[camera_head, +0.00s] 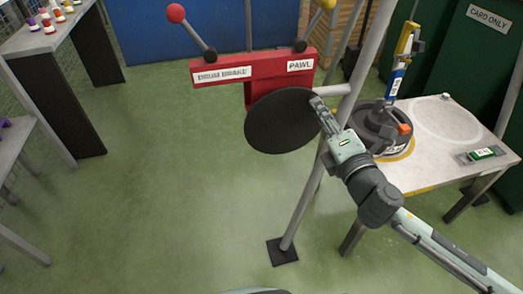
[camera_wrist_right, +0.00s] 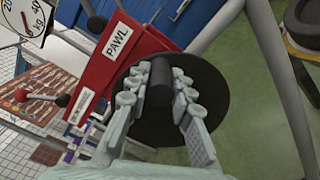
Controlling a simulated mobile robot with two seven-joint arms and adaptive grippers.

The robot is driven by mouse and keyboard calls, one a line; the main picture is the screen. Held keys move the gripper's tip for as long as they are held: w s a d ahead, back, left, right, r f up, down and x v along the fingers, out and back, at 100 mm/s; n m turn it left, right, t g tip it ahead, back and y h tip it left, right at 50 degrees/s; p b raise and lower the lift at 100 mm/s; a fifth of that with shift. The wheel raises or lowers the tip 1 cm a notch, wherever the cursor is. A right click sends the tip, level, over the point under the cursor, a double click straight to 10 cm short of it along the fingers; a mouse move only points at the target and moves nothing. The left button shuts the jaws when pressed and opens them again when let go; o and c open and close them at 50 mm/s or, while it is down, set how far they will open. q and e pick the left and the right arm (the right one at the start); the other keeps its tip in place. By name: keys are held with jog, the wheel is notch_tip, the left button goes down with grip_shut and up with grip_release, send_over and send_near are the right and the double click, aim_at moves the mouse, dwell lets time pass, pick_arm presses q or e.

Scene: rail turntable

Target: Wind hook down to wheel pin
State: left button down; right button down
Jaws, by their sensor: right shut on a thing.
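A black round disc (camera_head: 280,122) is mounted below a red box (camera_head: 235,70) on a grey tripod frame. My right gripper (camera_head: 322,108) is at the disc's right edge. In the wrist view the right gripper (camera_wrist_right: 160,88) is shut on a black cylindrical handle (camera_wrist_right: 159,95) standing out from the disc (camera_wrist_right: 208,75). A dark wheel (camera_head: 375,122) lies on the grey table at right, partly behind my arm. A blue and white upright piece with a yellow top (camera_head: 402,60) stands above it; I cannot tell whether it is the hook or the pin. My left gripper is not in view.
The red box carries a lever with a red knob (camera_head: 176,13), one with a yellow knob, and "PAWL" and brake labels. A tripod leg (camera_head: 300,205) stands on the green floor. The table (camera_head: 430,165) is at right, a shelf (camera_head: 45,42) at upper left.

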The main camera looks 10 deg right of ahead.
jog(key=shift+a+r, duration=0.15)
jog(key=shift+r, duration=0.3)
jog(key=shift+a+r+n, duration=0.25)
jog(key=shift+a+n, duration=0.1)
jog(key=shift+n, duration=0.35)
jog(key=c, duration=1.1)
grip_release()
jog(key=shift+f, duration=0.2)
jog(key=shift+f, duration=0.1)
jog(key=shift+s+f, duration=0.1)
jog(key=shift+s, duration=0.5)
jog(key=s+b, duration=0.2)
jog(key=s, duration=0.4)
jog(key=shift+s, duration=0.4)
